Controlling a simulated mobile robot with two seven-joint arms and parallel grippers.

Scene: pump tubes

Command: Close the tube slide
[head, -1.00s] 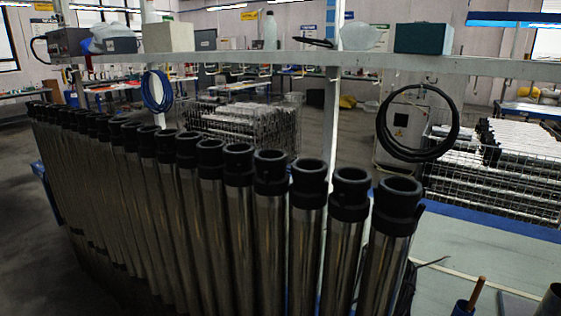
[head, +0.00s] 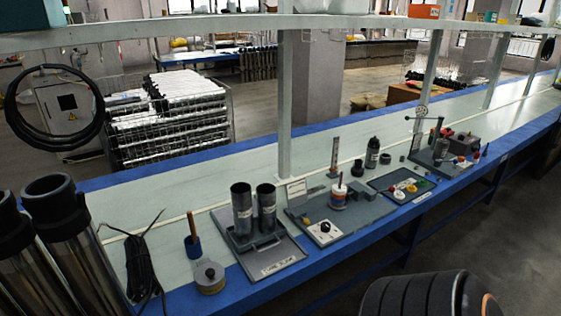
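The tube slide (head: 284,267) is a grey plate on the workbench in the head view, left of center near the front edge. A label on its front plate seems to read "tube slide". Two short dark metal tubes (head: 242,208) (head: 266,207) stand upright side by side in its raised holder. I cannot tell how far the slide is open. Neither of my grippers is in view.
Tall steel tubes with black collars (head: 62,230) stand at the left. A black cable bundle (head: 143,262) and a round tin (head: 210,277) lie beside the slide. A grey fixture plate (head: 372,210) is to its right. A shelf post (head: 285,110) rises behind.

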